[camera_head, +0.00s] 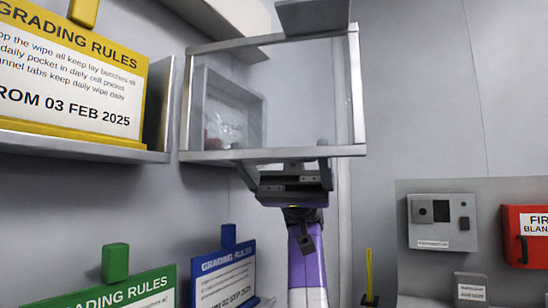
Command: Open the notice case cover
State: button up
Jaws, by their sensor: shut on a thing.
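The notice case cover (272,155) shows as a clear panel in a grey metal frame at upper middle. Its frame stands out in front of a smaller recessed box (257,120) on the wall, with a crumpled pale thing and a bit of red behind the clear panel. My gripper (288,170) comes up from below and is shut at the middle of the frame's bottom rail. Whether it grips the rail itself or a handle under it is hard to tell, as the gripper body hides the contact.
A shelf (90,148) with a yellow notice stands close on the left. Green (115,262) and blue (228,238) stands are below left. A grey block (312,16) is above the cover. A control box (441,222) and red fire blanket box (526,236) are at right.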

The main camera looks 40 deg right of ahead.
jog(key=shift+w+a+g, duration=0.1)
jog(key=shift+w+g, duration=0.05)
jog(key=shift+g, duration=0.15)
jog(key=o, duration=1.8)
jog(key=v, duration=0.5)
jog(key=shift+w+d+f+b, duration=0.15)
jog(key=shift+d+b, duration=0.1)
jog(key=shift+b, duration=0.15)
jog(key=shift+b+v, duration=0.6)
jog(key=shift+v, duration=0.5)
